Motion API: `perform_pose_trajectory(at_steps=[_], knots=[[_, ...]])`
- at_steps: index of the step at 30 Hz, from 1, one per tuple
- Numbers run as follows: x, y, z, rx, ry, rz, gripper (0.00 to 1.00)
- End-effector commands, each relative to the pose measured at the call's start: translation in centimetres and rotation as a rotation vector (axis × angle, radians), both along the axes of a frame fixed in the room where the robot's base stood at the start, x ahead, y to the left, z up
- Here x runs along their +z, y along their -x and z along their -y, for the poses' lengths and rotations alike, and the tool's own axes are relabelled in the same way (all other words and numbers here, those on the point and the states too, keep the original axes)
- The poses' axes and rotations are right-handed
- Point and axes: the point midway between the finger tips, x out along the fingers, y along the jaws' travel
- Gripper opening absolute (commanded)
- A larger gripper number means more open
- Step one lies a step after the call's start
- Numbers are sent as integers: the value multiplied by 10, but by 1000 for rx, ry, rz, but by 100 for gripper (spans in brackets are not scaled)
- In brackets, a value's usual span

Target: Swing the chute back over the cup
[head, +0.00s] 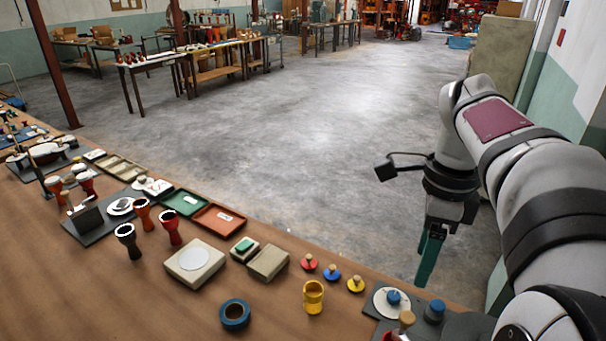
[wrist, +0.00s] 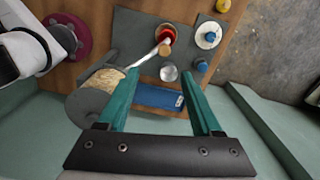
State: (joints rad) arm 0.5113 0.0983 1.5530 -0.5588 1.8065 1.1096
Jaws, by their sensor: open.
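In the wrist view a narrow pale chute (wrist: 149,53) slants up and right from beside a grey round container (wrist: 86,103) of tan material. Its far end lies at a red piece with a tan knob (wrist: 166,34). A small silvery round cup (wrist: 169,73) stands below that end, apart from the chute. My gripper (wrist: 159,74) is open and empty, its teal fingers spread to either side of the cup in the picture and seemingly above it. In the head view my gripper (head: 421,283) hangs beyond the table edge in the picture; the chute and cup are hidden or cut off there.
Right of the chute stand a white disc with a blue knob (wrist: 208,35) and a blue-topped piece (wrist: 202,65). A blue tray (wrist: 156,96) lies below the cup. A yellow cup (head: 313,297) and a blue ring (head: 235,314) stand farther along the table.

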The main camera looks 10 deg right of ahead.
Motion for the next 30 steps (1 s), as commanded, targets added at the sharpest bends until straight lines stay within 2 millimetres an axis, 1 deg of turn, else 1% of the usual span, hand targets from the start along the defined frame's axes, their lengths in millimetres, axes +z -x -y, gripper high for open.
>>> perform_pose_trajectory(at_steps=[1,2,5,8,12,15,18,21,24,30], knots=[[1,-3,10,-57,5,-2,66],[0,-3,12,-78,8,-2,66],[-14,-3,13,-90,6,-4,66],[-41,-3,12,-86,5,-6,66],[-85,-3,12,-85,4,-5,66],[-112,-3,12,-84,5,-4,66],[-133,-3,11,-84,6,-3,66],[-147,-3,12,-84,7,-1,66],[-153,-3,12,-83,7,0,66],[-155,-4,12,-83,8,2,66]])
